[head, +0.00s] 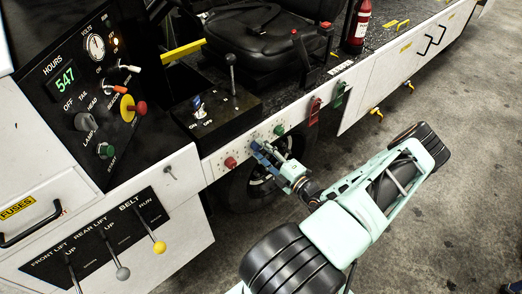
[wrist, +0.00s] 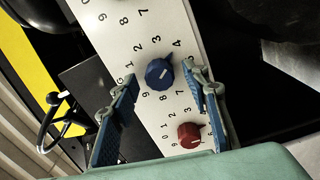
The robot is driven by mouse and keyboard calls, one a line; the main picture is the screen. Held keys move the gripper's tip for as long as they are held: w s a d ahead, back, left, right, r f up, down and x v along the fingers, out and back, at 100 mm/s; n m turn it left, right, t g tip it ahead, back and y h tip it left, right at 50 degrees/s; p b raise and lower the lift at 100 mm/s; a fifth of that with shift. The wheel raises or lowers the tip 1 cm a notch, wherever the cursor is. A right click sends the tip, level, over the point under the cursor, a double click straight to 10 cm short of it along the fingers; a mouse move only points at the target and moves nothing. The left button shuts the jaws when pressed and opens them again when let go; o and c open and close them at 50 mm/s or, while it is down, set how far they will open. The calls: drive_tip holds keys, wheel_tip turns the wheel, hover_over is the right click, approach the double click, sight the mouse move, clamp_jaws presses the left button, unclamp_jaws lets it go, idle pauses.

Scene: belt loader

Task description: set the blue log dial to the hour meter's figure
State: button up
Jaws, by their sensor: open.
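The hour meter (head: 65,77) on the black panel in the head view shows 547 in green figures. My gripper (wrist: 164,85) is open, one blue finger on each side of the blue dial, with visible gaps between. In the head view my gripper (head: 264,153) is at the strip and hides the blue dial.
A red dial (wrist: 189,134) sits close to the right finger in the wrist view. In the head view a green dial (head: 279,130) is on the other side. Belt and lift levers (head: 159,247) stand at lower left, and a black lever (head: 232,72) above the strip.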

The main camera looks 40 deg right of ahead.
drive_tip(key=s, duration=1.1)
drive_tip(key=shift+s+d, duration=0.35)
drive_tip(key=shift+d, duration=0.05)
drive_tip(key=shift+f, duration=0.15)
